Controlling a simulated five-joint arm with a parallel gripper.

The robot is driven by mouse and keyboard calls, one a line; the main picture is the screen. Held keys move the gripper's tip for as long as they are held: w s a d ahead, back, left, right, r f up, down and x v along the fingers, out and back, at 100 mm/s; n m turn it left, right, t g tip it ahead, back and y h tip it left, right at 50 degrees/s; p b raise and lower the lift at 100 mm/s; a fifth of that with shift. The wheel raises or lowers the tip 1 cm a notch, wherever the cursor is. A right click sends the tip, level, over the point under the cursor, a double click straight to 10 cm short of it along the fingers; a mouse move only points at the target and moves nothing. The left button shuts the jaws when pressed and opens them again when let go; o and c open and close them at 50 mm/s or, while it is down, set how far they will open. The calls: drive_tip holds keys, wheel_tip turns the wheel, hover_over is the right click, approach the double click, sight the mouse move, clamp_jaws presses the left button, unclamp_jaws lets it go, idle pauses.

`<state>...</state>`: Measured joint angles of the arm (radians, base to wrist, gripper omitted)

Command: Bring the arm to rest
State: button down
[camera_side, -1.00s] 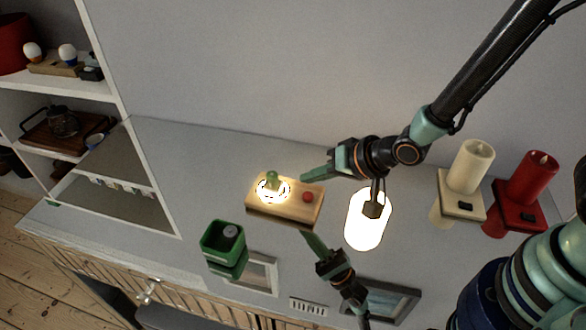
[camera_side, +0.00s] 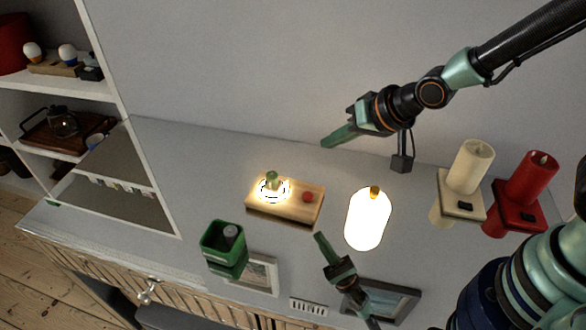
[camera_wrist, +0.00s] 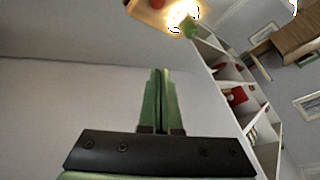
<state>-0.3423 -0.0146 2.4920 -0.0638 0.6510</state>
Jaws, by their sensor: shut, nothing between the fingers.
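My gripper (camera_side: 326,143) is at the upper middle of the side view, in front of the grey wall and above the grey glossy top (camera_side: 180,140). Its green fingers are shut with nothing between them; they also show closed together in the wrist view (camera_wrist: 160,72). A mirrored image of the arm shows in the glossy top below. The gripper is apart from the wooden block (camera_side: 286,212), which carries a glowing ring light with a green knob (camera_side: 272,178) and a red button (camera_side: 308,197). The block's lit end shows at the top of the wrist view (camera_wrist: 150,12).
A lit white lamp (camera_side: 368,220) stands right of the block. A cream candle (camera_side: 470,165) and a red candle (camera_side: 533,175) stand farther right. A green box (camera_side: 222,245) holding a grey cylinder is at front left. White shelves (camera_side: 100,60) stand at left.

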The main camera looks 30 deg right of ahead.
drive_tip(key=s+d+r+n+g+h, duration=0.2)
drive_tip(key=s+d+r+n, duration=0.1)
drive_tip(key=s+d+r, duration=0.7)
drive_tip(key=d+r, duration=0.1)
drive_tip(key=d, duration=0.2)
drive_tip(key=shift+d+n+h, duration=0.3)
drive_tip(key=shift+d+h, duration=0.05)
drive_tip(key=shift+h, duration=0.05)
